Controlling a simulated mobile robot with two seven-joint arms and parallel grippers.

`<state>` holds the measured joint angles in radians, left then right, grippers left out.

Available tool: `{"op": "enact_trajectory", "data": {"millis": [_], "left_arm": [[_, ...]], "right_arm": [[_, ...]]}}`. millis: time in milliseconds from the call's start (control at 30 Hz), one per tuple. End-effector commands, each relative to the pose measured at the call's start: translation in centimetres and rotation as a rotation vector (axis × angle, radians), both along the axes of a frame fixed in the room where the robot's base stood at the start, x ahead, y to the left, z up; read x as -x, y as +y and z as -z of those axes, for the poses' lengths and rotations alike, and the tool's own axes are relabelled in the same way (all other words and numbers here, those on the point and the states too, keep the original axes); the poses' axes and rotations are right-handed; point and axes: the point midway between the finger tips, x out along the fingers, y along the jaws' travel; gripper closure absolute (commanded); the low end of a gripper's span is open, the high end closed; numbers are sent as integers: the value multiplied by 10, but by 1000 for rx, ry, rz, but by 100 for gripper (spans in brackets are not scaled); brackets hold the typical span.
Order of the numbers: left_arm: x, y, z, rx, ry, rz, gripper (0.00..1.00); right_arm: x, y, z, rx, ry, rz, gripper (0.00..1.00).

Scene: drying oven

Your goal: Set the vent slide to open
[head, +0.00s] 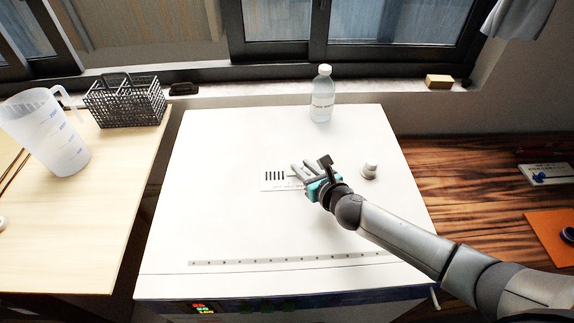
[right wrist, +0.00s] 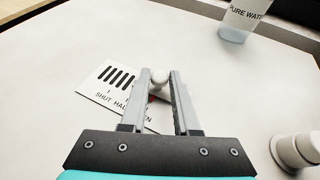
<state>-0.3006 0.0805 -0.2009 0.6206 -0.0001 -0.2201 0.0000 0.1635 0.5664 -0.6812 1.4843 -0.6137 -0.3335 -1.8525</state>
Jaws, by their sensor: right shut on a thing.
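The white vent plate (head: 270,187) lies on the top of the drying oven (head: 225,222). It also shows in the right wrist view (right wrist: 93,90), with black slots and the words SHUT and part of HALF and OPEN. A small pale slide knob (right wrist: 160,77) stands between the fingertips of my right gripper (right wrist: 158,76), to the right of the slots. My right gripper also shows in the head view (head: 299,170), shut on the knob. The fingers hide part of the plate, so I cannot tell which label the knob lines up with. My left gripper is out of view.
A bottle of pure water (head: 322,95) stands at the back of the oven top. A round pale knob (head: 370,169) stands right of my gripper. A wire basket (head: 125,102) and a plastic jug (head: 45,135) stand on the left table. The oven top's left and front are mostly clear.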

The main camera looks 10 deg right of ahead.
Motion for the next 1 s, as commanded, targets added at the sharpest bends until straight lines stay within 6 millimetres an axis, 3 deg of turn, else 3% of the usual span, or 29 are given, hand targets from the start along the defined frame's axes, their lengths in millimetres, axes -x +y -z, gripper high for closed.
{"op": "enact_trajectory", "data": {"millis": [333,367,600,1000], "left_arm": [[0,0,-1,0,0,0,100],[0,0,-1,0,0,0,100],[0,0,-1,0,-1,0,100],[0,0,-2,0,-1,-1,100]], "right_arm": [[1,-8,1,4,1,6,100],[1,-8,1,4,1,7,69],[1,-7,1,3,0,4,42],[7,-7,-2,1,1,1,41]]}}
